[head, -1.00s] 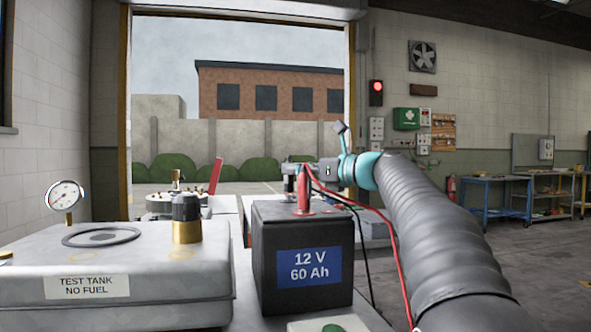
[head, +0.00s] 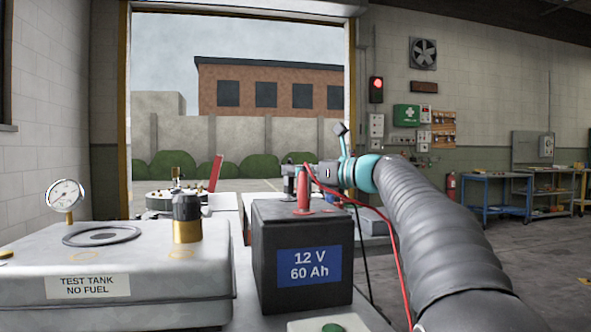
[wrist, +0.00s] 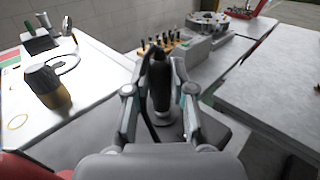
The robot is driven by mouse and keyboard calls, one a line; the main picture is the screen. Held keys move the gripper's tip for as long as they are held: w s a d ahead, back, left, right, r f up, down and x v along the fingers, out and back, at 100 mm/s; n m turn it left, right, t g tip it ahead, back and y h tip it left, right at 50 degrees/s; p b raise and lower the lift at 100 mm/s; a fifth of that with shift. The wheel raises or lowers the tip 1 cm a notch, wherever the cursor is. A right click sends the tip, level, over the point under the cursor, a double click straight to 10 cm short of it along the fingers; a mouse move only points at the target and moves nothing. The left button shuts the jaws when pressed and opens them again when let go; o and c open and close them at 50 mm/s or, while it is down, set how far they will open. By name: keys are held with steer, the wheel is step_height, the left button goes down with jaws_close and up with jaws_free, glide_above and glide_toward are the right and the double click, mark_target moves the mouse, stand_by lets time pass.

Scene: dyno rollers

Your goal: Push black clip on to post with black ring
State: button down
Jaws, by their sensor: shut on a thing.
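The black clip (wrist: 159,72) stands roughly upright between the fingers of my gripper (wrist: 160,92) in the wrist view, with its black cable curving down at its left. My gripper is shut on it. The clip's grey lower end is over the dark battery top (wrist: 213,133); I cannot tell whether it touches the post. The post with the black ring is hidden under the clip. In the head view my gripper (head: 298,180) is behind the red clip (head: 303,189), low over the far part of the battery (head: 270,268), and the black clip is hidden.
The red clip stands on the battery's near post, with a red cable running right along my arm. The test tank (head: 150,272), with a black-and-brass cap (head: 187,218) and a gauge (head: 65,194), is left of the battery. A bench (wrist: 270,95) is at right in the wrist view.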

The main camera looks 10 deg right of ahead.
steer(key=shift+f, duration=0.35)
steer(key=c, duration=0.9)
jaws_free()
steer(key=shift+d, duration=0.1)
steer(key=v, duration=1.2)
